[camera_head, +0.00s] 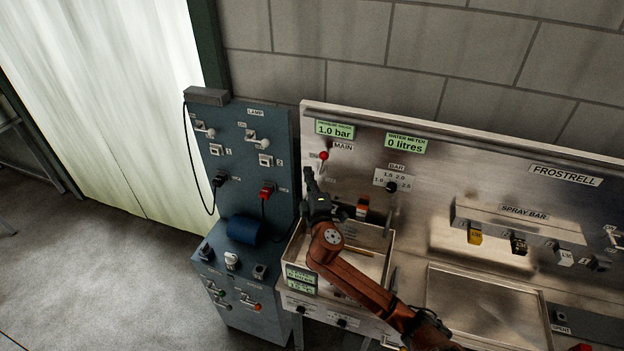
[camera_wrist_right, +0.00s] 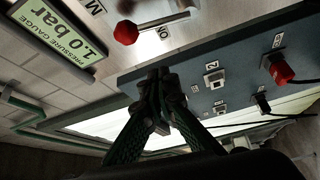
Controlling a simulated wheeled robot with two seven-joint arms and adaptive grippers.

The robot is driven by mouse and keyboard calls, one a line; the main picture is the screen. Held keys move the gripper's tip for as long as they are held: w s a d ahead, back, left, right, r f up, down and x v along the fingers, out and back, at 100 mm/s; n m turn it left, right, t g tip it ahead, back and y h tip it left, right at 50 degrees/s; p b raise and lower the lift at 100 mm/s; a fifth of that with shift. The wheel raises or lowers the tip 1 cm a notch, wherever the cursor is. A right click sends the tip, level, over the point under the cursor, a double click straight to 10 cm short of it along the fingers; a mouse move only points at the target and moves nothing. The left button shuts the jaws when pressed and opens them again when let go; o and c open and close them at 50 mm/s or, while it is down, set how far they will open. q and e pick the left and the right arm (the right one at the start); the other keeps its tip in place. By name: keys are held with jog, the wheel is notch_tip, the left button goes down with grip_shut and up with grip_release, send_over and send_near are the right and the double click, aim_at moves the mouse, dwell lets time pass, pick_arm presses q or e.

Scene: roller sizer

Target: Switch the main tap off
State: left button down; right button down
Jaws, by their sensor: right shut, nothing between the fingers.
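The main tap shows as a lever with a red ball knob (camera_head: 323,155) beside the MAIN label on the steel panel. In the right wrist view its red knob (camera_wrist_right: 126,32) is at the top, on a pale rod running right, with an ON label next to it. My right gripper (camera_head: 309,174) is just below and left of the knob in the head view, apart from it. In the wrist view its fingertips (camera_wrist_right: 160,84) are together and empty, below the lever. My left gripper is in neither view.
The pressure gauge (camera_head: 334,129) reads 1.0 bar and the water meter (camera_head: 405,143) reads 0 litres. A blue-grey lamp panel (camera_head: 252,150) with switches and plugs stands close on the left. A steel tray (camera_head: 388,262) lies below my right gripper.

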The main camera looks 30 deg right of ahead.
aim_at(322, 164)
jog(key=d, duration=0.1)
jog(key=w+d+p, duration=0.1)
jog(key=d, duration=0.1)
jog(key=w+d+p, duration=0.1)
jog(key=shift+w+d+f, duration=0.15)
jog(key=shift+d, duration=0.25)
